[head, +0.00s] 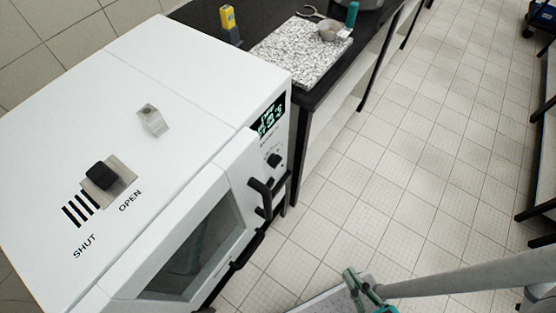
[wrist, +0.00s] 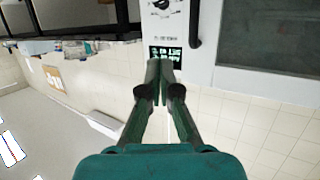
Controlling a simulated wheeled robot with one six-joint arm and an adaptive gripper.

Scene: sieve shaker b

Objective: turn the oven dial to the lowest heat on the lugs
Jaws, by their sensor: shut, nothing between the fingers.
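The white oven (head: 110,85) fills the left of the head view. Its dial (head: 274,160) is a small black knob on the front panel, below a lit display (head: 268,117). In the wrist view the dial (wrist: 162,4) is cut by the top edge, and the display (wrist: 165,53) appears upside down. The dial's exact setting and lugs are too small to read. My gripper (wrist: 158,65) is shut and empty, its tips overlapping the display's lower edge in the picture. In the head view my gripper (head: 358,285) is low, right of the oven and apart from it.
A black door handle (head: 265,200) sticks out below the dial, beside the oven window (head: 195,250). A vent slider (head: 103,175) marked SHUT and OPEN is on the top. A dark bench (head: 310,90) with a speckled slab adjoins the oven.

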